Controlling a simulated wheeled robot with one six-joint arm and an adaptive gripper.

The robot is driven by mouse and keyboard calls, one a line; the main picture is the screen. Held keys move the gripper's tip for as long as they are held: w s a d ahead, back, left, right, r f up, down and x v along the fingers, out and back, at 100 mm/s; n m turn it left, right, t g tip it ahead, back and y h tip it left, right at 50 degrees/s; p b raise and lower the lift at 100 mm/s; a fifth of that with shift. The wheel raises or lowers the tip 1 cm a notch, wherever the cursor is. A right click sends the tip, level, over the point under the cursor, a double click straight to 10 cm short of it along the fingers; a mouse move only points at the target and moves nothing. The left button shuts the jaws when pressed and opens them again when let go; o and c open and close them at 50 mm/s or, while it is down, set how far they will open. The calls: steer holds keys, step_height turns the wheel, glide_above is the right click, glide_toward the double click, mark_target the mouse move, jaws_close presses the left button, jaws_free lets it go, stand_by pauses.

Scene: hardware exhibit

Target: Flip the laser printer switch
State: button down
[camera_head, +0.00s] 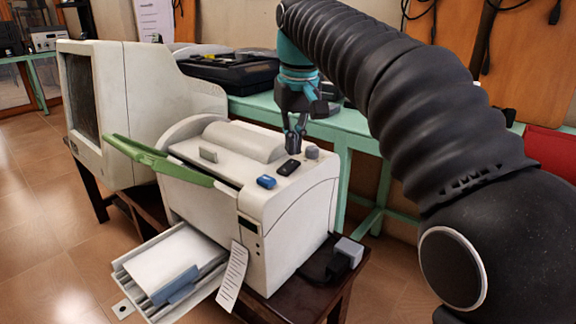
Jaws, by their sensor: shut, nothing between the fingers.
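The off-white laser printer (290,205) stands on a dark wooden table, with its green flap (160,158) raised and its paper tray (165,262) pulled out at the front. On its top right are a blue button (266,181), a small black switch-like piece (289,168) and a grey knob (312,152). I cannot tell which of these is the switch, nor its position. My gripper (294,149) points down, shut and empty, just above or at the far end of the black piece. I cannot tell whether it touches it.
A big beige monitor (140,105) stands left of the printer. A green bench (350,122) with a black device (228,72) runs behind. A grey and black block (347,253) sits on the dark table (295,295) at the printer's right. Tiled floor is open at left.

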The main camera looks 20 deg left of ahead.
mark_target(294, 162)
steer(key=shift+f+b, duration=0.8)
steer(key=shift+f, duration=0.4)
stand_by(1.0)
step_height(294, 162, up, 5)
steer(key=p, duration=0.4)
steer(key=shift+f+p, duration=0.15)
steer(key=shift+p, duration=0.15)
steer(key=shift+r, duration=1.15)
